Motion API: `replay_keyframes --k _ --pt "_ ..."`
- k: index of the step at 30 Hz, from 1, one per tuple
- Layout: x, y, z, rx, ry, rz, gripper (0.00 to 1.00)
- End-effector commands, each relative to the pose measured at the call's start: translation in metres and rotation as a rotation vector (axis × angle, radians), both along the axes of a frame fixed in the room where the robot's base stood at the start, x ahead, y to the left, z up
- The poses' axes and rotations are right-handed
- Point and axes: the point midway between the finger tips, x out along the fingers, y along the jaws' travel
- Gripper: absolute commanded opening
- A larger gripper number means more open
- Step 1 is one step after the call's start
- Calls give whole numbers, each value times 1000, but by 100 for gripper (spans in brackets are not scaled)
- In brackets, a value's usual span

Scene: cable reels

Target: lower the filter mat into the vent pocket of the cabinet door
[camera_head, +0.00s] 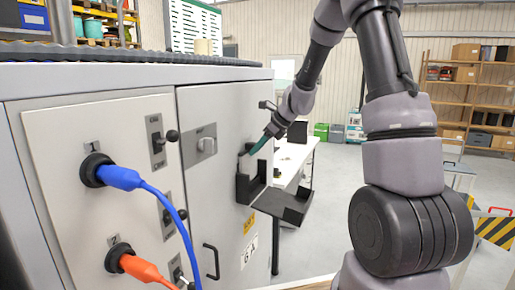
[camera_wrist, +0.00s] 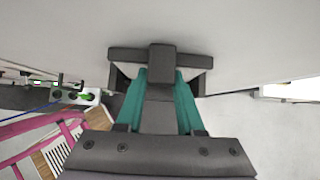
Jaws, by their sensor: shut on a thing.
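My gripper (camera_head: 252,150) reaches down to the cabinet door (camera_head: 205,135), its teal fingers tilted. In the wrist view the fingers (camera_wrist: 161,78) close on a dark grey block (camera_wrist: 162,58), seemingly part of the filter mat; most of the mat is hidden or hard to tell apart. A dark crossbar with short sides spans behind the fingertips. In the head view, black upright pieces (camera_head: 243,188) stand against the door just under the fingertips, and a black open tray-like part (camera_head: 285,208) juts out to the right. I cannot tell where mat and vent pocket (camera_head: 262,194) meet.
A blue cable plug (camera_head: 120,177) and an orange one (camera_head: 138,265) sit in the left panel. A door handle (camera_head: 212,262) is below. A white table (camera_head: 292,160) stands behind the door's edge.

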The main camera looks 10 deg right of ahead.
Motion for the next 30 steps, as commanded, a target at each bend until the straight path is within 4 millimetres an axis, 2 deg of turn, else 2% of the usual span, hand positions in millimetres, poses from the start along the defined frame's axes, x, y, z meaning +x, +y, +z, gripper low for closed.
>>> replay_keyframes --k 30 --pt "0 0 -36 0 1 -1 0"
